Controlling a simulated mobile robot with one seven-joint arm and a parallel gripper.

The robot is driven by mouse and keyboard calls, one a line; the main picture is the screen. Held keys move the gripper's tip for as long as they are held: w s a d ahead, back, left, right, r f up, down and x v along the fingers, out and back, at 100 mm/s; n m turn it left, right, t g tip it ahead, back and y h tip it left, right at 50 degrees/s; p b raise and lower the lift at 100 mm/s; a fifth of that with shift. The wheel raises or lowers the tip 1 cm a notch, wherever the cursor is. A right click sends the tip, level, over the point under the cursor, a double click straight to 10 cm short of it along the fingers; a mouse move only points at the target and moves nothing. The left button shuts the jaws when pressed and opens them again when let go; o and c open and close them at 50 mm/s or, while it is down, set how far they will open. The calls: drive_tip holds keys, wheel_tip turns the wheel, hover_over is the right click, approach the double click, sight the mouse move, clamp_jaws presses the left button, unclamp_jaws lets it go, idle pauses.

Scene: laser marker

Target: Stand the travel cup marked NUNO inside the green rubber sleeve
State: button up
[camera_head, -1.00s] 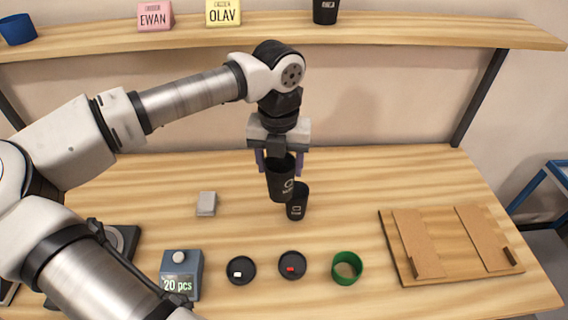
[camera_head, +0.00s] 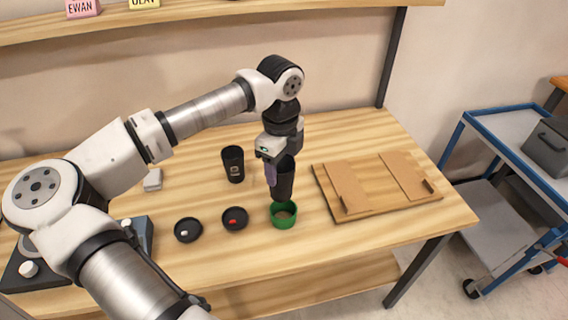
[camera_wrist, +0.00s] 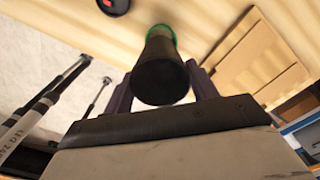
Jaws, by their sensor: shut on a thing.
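My gripper (camera_head: 272,172) is shut on a black travel cup (camera_head: 285,182), held upright above the table. In the wrist view the cup (camera_wrist: 160,72) sits between the two purple fingers. Its marking does not show now, so I cannot read the name. The green rubber sleeve (camera_head: 284,222) stands on the table directly below the cup. The cup's lower end overlaps the sleeve's far rim in the head view; I cannot tell whether it is inside. The sleeve's green rim (camera_wrist: 161,31) also shows beyond the cup in the wrist view.
A second black cup (camera_head: 233,165) stands on the table to the left. Two dark round lids (camera_head: 188,230) (camera_head: 235,219) lie left of the sleeve. A wooden board with brown panels (camera_head: 372,208) lies to the right. A blue-framed cart (camera_head: 490,190) stands beyond the table's right end.

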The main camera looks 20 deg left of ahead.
sight(283, 196)
drive_tip(key=shift+d+f, duration=0.3)
drive_tip(key=shift+d, duration=0.05)
drive_tip(key=shift+f+b, duration=1.3)
drive_tip(key=shift+f, duration=1.25)
drive_tip(key=shift+f+b, duration=0.45)
drive_tip(key=shift+b, duration=0.05)
drive_tip(key=shift+b, duration=0.4)
drive_tip(key=shift+f+b, duration=1.95)
drive_tip(key=o, duration=0.7)
drive_tip(key=shift+r, duration=0.1)
drive_tip(key=shift+o, duration=0.6)
